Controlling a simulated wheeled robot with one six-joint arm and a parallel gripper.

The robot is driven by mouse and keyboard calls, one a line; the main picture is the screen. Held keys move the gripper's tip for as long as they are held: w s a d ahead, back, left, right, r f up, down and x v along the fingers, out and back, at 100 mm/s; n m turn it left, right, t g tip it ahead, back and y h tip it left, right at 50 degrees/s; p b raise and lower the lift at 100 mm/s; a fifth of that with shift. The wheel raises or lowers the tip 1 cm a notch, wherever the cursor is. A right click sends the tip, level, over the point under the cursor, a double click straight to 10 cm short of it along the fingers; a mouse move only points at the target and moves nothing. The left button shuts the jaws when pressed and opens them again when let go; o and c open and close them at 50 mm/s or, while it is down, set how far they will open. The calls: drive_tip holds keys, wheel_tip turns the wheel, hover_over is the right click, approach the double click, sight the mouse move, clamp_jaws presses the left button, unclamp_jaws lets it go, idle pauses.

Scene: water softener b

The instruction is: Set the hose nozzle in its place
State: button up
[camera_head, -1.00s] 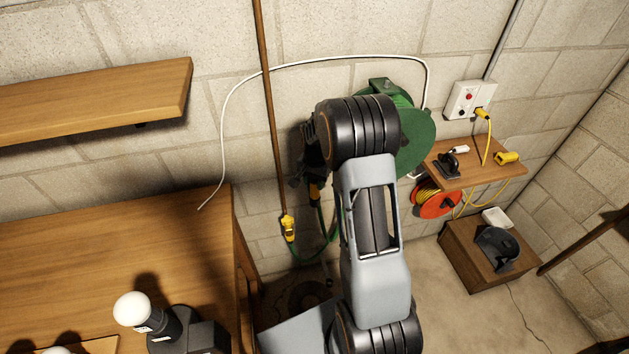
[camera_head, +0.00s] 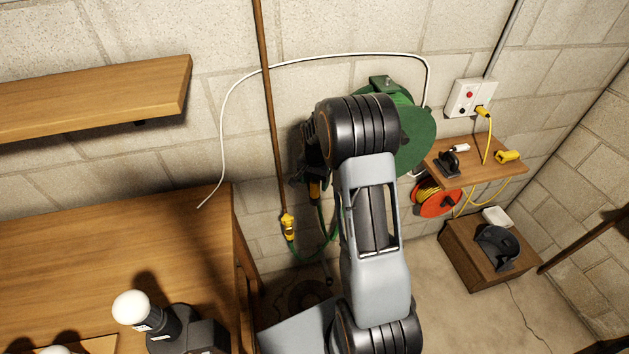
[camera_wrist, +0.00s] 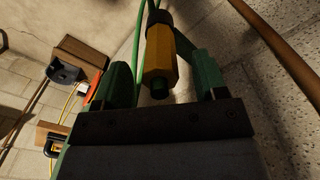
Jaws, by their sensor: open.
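The yellow-orange hose nozzle (camera_wrist: 161,58) lies between the two spread green fingers of my gripper (camera_wrist: 162,85) in the wrist view. A gap shows on both sides of it near the fingertips. In the head view, the orange nozzle (camera_head: 315,190) shows just below my dark gripper (camera_head: 308,178), which is partly hidden by my arm. A green hose (camera_head: 325,248) loops below it to a yellow fitting (camera_head: 288,226) near the brown pole. The green reel (camera_head: 415,130) on the wall is partly behind my arm.
A brown pole (camera_head: 268,110) stands left of my gripper. The wooden bench (camera_head: 110,250) is at the left. A small shelf (camera_head: 480,175) with a yellow-corded plug, an orange reel (camera_head: 437,200) and a wooden box (camera_head: 470,250) are at the right.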

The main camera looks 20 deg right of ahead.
wheel_tip(320, 180, up, 14)
drive_tip(key=b, duration=0.1)
idle(0.5)
drive_tip(key=shift+f, duration=0.1)
drive_tip(key=s+a+r+n+t, duration=0.1)
drive_tip(key=s+a+n, duration=0.3)
drive_tip(key=s, duration=0.6)
drive_tip(key=s+a+r+n+t, duration=0.1)
drive_tip(key=s+a+n, duration=0.4)
drive_tip(key=s, duration=0.5)
drive_tip(key=shift+s+a+n+t, duration=0.3)
drive_tip(key=shift+a+t, duration=0.1)
drive_tip(key=shift+t, duration=0.5)
drive_tip(key=shift+a+r, duration=0.3)
drive_tip(key=shift+r, duration=0.35)
